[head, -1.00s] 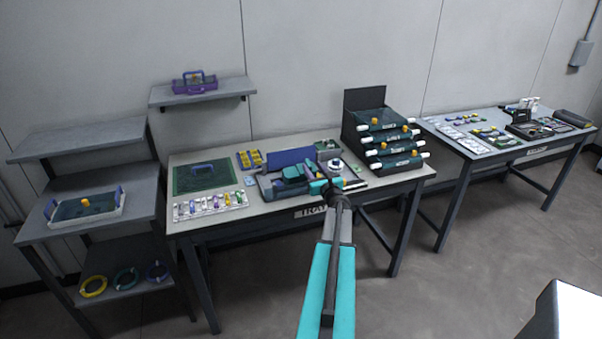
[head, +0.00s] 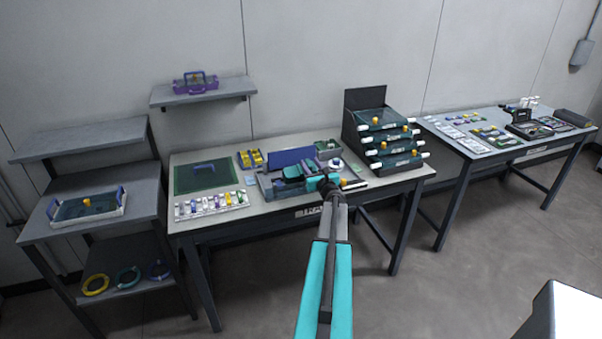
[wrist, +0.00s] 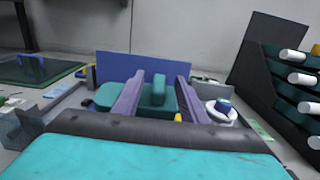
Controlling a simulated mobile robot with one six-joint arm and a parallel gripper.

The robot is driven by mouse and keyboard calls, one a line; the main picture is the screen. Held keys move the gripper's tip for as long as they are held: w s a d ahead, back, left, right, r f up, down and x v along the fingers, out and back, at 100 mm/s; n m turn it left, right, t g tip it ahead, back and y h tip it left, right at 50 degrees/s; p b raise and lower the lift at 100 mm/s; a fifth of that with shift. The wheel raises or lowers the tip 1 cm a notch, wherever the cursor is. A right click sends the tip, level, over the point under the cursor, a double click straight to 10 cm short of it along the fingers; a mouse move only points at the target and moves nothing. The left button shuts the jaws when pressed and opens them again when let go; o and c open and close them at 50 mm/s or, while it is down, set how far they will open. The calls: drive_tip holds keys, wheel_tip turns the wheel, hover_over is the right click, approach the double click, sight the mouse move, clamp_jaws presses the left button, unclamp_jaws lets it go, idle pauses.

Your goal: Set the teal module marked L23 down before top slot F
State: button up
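My gripper (wrist: 160,95) points at a teal device with a raised blue-violet panel (wrist: 140,68) behind it. Its two purple-grey fingers stand apart, with a teal upright part (wrist: 158,88) showing between them and clear space on each side. In the head view my gripper (head: 322,181) is over the right part of the middle bench, in front of this panel (head: 292,157). A black rack (head: 362,98) with stacked teal trays (head: 385,141) stands to its right. I cannot read the mark L23 or a slot letter F, and cannot tell which teal thing is the module.
On the middle bench (head: 250,215) lie a green mat (head: 205,178), a white tray of small parts (head: 212,203) and a white round holder (wrist: 222,112). A second bench at right carries tools and parts. Shelves stand at left. The floor in front is clear.

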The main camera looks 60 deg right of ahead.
sight(308, 161)
drive_tip(key=shift+p+x, duration=0.8)
drive_tip(key=shift+x, duration=1.15)
drive_tip(key=shift+f, duration=0.1)
clamp_jaws()
